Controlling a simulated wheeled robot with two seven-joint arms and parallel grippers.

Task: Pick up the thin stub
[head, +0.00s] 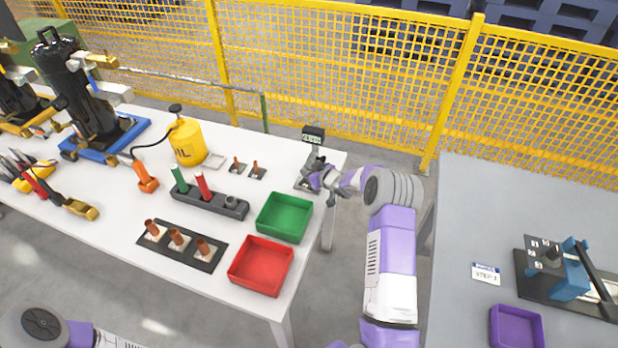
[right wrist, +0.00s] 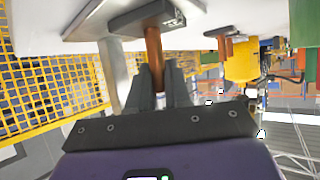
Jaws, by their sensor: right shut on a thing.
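My right gripper (head: 318,180) is at the far right corner of the white table, in front of the small display unit. In the right wrist view, its fingers (right wrist: 155,88) are shut on a copper-brown stub (right wrist: 153,48). The stub's far end meets a dark block (right wrist: 140,18); I cannot tell whether it rests on it or is just clear. In the head view the gripper hides the held stub. Two small copper stubs (head: 235,164) stand on dark pads nearby. Three thicker stubs (head: 178,237) stand in a black tray (head: 205,263). My left gripper is out of view.
The display unit (head: 313,134) rises beside the gripper. A green bin (head: 284,217) and a red bin (head: 261,266) stand at the table's right side. A yellow oil can (head: 187,142) and a black holder (head: 232,206) are farther left. A yellow fence (head: 330,60) runs behind.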

